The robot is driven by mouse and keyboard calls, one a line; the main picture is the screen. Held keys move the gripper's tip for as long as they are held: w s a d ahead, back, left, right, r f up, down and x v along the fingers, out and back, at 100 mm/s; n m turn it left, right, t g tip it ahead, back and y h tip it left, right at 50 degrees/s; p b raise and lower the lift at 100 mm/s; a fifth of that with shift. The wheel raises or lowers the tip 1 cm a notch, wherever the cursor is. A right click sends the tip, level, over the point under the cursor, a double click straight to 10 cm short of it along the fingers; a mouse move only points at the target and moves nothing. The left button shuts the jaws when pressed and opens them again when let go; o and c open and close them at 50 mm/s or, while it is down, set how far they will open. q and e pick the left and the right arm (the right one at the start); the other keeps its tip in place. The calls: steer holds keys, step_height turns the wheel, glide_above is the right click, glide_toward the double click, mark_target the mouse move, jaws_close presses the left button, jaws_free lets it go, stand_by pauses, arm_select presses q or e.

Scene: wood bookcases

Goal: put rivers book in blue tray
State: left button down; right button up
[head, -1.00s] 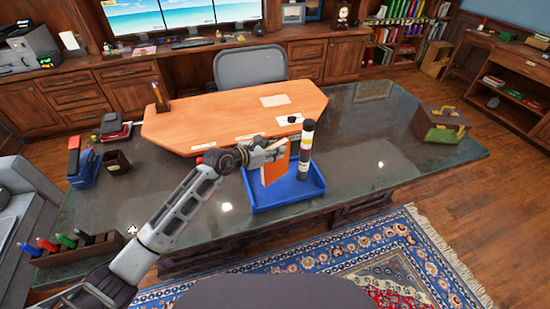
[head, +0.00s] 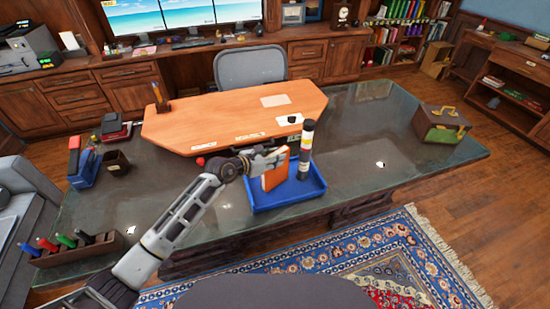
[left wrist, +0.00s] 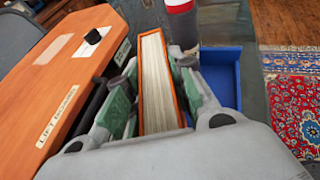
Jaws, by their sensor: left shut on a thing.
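An orange book (head: 275,170) is upright over the blue tray (head: 301,193); I cannot read its title. My left gripper (head: 268,162) is shut on it. In the left wrist view the orange book (left wrist: 158,85) shows its white page edges between the two fingers of the left gripper (left wrist: 155,100). The blue tray (left wrist: 221,75) shows to the right of the book there. I cannot tell whether the book's lower edge touches the tray floor. My right gripper is not in view.
A dark cylinder with coloured bands (head: 305,148) stands upright at the tray, close right of the book. An orange wood board (head: 215,118) lies behind the tray.

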arm_select(q)
steer(key=c, duration=1.2)
jaws_free()
steer(key=shift+f, duration=0.1)
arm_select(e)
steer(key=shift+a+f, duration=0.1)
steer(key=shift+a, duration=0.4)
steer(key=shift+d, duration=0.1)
arm_select(q)
steer(key=v, duration=1.2)
steer(key=shift+b, duration=0.35)
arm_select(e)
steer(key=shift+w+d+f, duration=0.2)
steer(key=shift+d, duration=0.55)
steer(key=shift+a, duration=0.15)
